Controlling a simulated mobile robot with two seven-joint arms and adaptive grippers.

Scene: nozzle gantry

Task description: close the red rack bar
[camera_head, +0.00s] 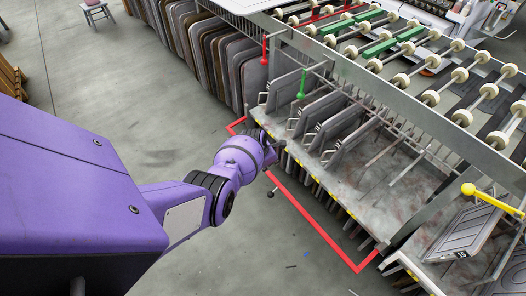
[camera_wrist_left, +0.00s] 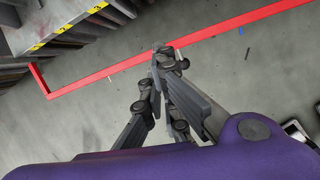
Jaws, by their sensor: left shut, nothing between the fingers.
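The red rack bar (camera_head: 265,50), a short red handle with a rounded end, hangs at the far left end of the rack's upper rail. My left gripper (camera_head: 271,138) is below and clearly apart from it, by the front edge of the lower rack shelf, partly hidden by my own wrist. In the left wrist view my left gripper (camera_wrist_left: 163,52) is shut, its fingertips together and empty, with floor and a red line behind them. The red bar is not in the wrist view. My right gripper is in neither view.
A green handle (camera_head: 301,87) and a yellow handle (camera_head: 469,189) are farther along the rack. Dark panels (camera_head: 345,122) stand in the lower rack (camera_head: 343,184). A red floor line (camera_head: 312,221) runs along its front. Open floor lies left.

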